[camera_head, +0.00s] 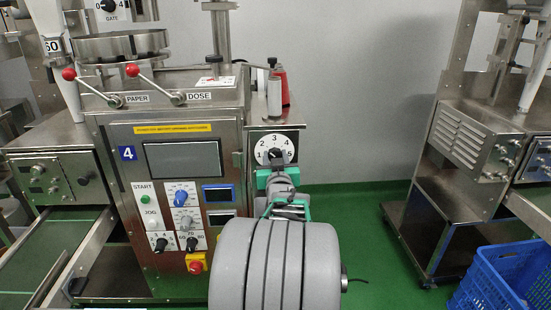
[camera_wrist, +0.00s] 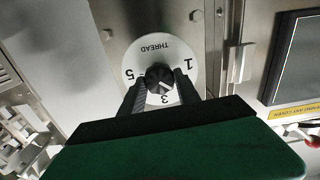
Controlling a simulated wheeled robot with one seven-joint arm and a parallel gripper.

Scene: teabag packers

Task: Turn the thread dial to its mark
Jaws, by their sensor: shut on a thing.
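The thread dial is a white round plate (camera_head: 262,147) with numbers 1 to 5 on the side of the machine. It shows upside down in the wrist view (camera_wrist: 158,52), with the word THREAD on it. Its black knob (camera_wrist: 159,77) sits at the plate's middle. My gripper (camera_wrist: 160,86) has one dark finger on each side of the knob and is shut on it. A pale line on the knob seems to point near the 3, towards the 2 side. The fingers cover the 2 and 4 in the wrist view. In the head view my gripper (camera_head: 276,160) hides the knob partly.
Left of the dial is the machine's front panel with a dark screen (camera_head: 184,159), blue and grey knobs and a red stop button (camera_head: 196,267). Levers with red balls stand above. A blue crate (camera_head: 495,285) lies at the lower right. Green floor (camera_head: 375,250) is clear between the machines.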

